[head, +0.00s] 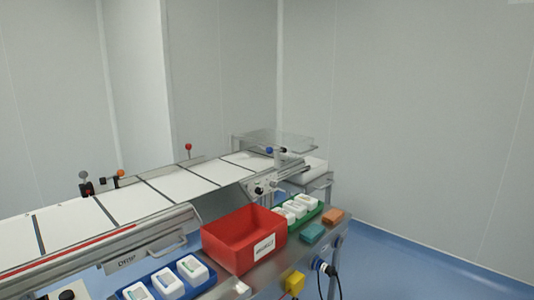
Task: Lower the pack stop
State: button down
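No part is labelled as the pack stop, so I cannot tell for sure which one it is. At the machine's far right end a clear raised plate (272,141) stands above the outfeed, with a blue knob (269,150) and a dark knob beside it. A red-topped lever (188,148) stands upright on the far edge of the machine bed (185,184). Further left on that edge are a grey ball-topped lever (84,176) and an orange-ended handle (119,174) on dark clamps. My gripper is not in view.
A red bin (231,237) stands on the front shelf. A blue tray (205,283) and a green tray (314,212) hold white packs. A teal block (312,233) and an orange block (334,215) lie near the shelf's right end. The blue floor (420,270) at right is clear.

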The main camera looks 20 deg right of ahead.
aim_at(269, 149)
jog(key=i+l, duration=0.15)
jog(key=l, duration=0.35)
jog(key=i+l+u, duration=0.1)
jog(key=l, duration=0.4)
jog(key=i+l+u, duration=0.1)
jog(key=l, duration=0.4)
jog(key=i+l, duration=0.2)
jog(key=l, duration=0.3)
jog(key=i+l+u, duration=0.1)
jog(key=l, duration=0.4)
jog(key=i+l, duration=0.15)
jog(key=l, duration=0.35)
jog(key=i+l, duration=0.25)
jog(key=i+l+u, duration=0.15)
jog(key=l, duration=0.3)
jog(key=i+l, duration=0.3)
jog(key=l+u, duration=0.05)
jog(key=l, duration=0.05)
